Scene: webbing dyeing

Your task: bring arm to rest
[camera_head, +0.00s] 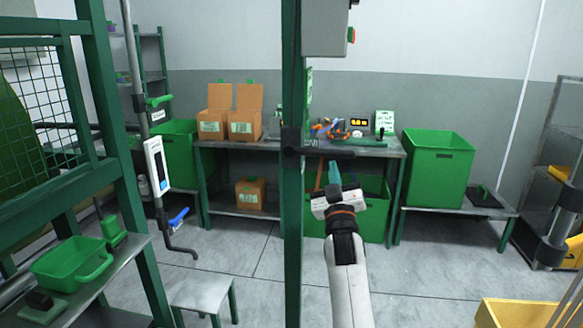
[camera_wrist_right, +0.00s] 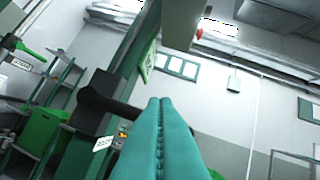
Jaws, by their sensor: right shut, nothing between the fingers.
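My right gripper (camera_head: 334,172) is raised in the middle of the head view, just right of the green post (camera_head: 291,220). Its teal fingers point up and away from me and are shut with nothing between them. In the right wrist view the two fingers (camera_wrist_right: 160,110) lie side by side, touching along a thin seam. A dark horizontal bar or handle (camera_head: 325,152) on the post shows just beyond the fingertips; whether they touch it I cannot tell. My left gripper is in neither view.
A workbench (camera_head: 240,143) with cardboard boxes (camera_head: 245,118) stands at the back. A green bin (camera_head: 437,170) is at the right and a yellow crate (camera_head: 520,313) at the lower right. A mesh frame (camera_head: 75,110), green tub (camera_head: 72,262) and small stool (camera_head: 200,290) are at the left.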

